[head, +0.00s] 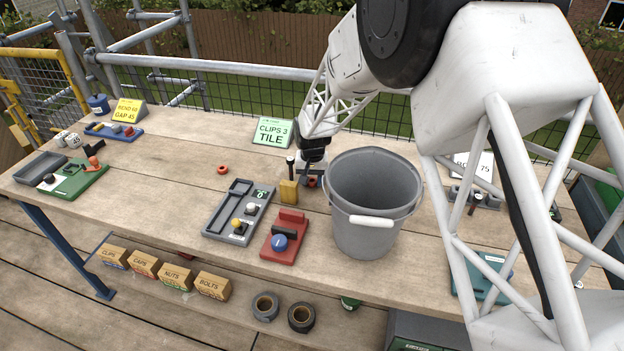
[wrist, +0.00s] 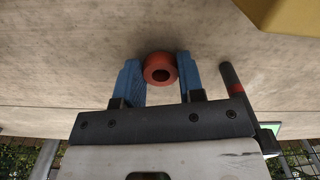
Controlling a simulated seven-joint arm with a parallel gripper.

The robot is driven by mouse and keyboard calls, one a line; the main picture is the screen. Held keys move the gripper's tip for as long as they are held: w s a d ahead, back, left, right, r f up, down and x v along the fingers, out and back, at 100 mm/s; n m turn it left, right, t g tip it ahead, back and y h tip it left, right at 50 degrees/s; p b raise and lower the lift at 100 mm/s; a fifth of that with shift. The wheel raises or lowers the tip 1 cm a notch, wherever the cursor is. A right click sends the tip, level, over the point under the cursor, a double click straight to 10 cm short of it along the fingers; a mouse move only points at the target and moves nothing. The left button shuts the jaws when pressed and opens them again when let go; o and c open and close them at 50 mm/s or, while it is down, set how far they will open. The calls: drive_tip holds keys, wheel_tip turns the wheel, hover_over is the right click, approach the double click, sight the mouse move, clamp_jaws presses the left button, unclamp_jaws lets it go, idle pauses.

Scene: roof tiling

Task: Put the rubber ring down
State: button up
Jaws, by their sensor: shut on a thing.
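In the head view my gripper (head: 312,180) is low over the wooden table, just left of the grey bucket. The held ring is mostly hidden there. I cannot tell whether it touches the wood. A second red-orange ring (head: 223,169) lies alone on the table further left.
The grey bucket (head: 365,225) stands close right of my gripper. A yellow block (head: 288,193) is close in front of it. A grey tray (head: 212,222) and red stand (head: 274,248) lie nearer the front edge. A green sign (head: 272,131) stands behind. Bare wood is free around the lone ring.

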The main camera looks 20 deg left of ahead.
sight(312, 181)
drive_tip(key=shift+f, duration=0.1)
drive_tip(key=o, duration=1)
drive_tip(key=shift+c, duration=0.2)
wheel_tip(312, 181, up, 12)
idle(0.4)
drive_tip(key=shift+o, duration=0.6)
